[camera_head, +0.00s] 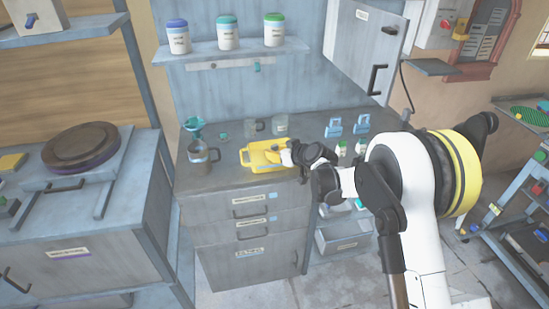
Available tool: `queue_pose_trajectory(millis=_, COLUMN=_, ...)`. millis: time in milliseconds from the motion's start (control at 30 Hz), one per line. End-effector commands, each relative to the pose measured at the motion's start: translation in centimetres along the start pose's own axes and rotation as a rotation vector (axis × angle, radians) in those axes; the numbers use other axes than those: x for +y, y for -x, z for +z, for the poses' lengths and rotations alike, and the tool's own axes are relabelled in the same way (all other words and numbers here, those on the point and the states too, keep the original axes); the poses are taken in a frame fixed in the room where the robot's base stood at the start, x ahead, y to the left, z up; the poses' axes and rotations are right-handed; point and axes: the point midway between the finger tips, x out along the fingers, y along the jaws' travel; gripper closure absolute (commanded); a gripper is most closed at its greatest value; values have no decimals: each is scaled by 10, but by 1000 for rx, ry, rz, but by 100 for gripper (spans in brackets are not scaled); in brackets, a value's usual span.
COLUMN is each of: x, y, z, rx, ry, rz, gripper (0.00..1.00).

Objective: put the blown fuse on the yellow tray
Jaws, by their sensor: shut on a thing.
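The yellow tray (256,161) lies on the grey counter, near its middle, with a handle at its left and right ends. My gripper (284,153) is over the right part of the tray, at or just above it. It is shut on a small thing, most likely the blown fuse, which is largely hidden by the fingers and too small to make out. I cannot tell whether the held thing touches the tray. A small greyish shape (271,156) shows over the tray beside the fingertips; I cannot tell what it is.
A dark mug (202,156) and a teal funnel-like item (195,128) stand left of the tray. Clear glass cups (280,124) stand behind it. Blue items (334,127) and small white bottles (341,149) are to the right. An open cabinet door (362,45) hangs above right.

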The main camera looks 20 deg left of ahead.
Motion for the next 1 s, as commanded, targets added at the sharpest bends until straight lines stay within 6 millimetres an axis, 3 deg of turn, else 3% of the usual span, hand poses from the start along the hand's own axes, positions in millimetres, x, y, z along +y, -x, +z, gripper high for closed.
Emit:
queue_pose_trajectory(millis=100, x=0, y=-8, z=15, rx=0, ry=0, rz=0, gripper=100)
queue_pose_trajectory(millis=433, x=0, y=-9, z=16, rx=0, ry=0, rz=0, gripper=100)
queue_pose_trajectory(millis=467, x=0, y=-8, z=16, rx=0, ry=0, rz=0, gripper=70)
queue_pose_trajectory(millis=500, x=0, y=-8, z=16, rx=0, ry=0, rz=0, gripper=57)
queue_pose_trajectory(millis=867, x=0, y=-6, z=12, rx=0, ry=0, rz=0, gripper=57)
queue_pose_trajectory(millis=1000, x=1, y=13, z=11, rx=0, ry=-1, rz=1, gripper=57)
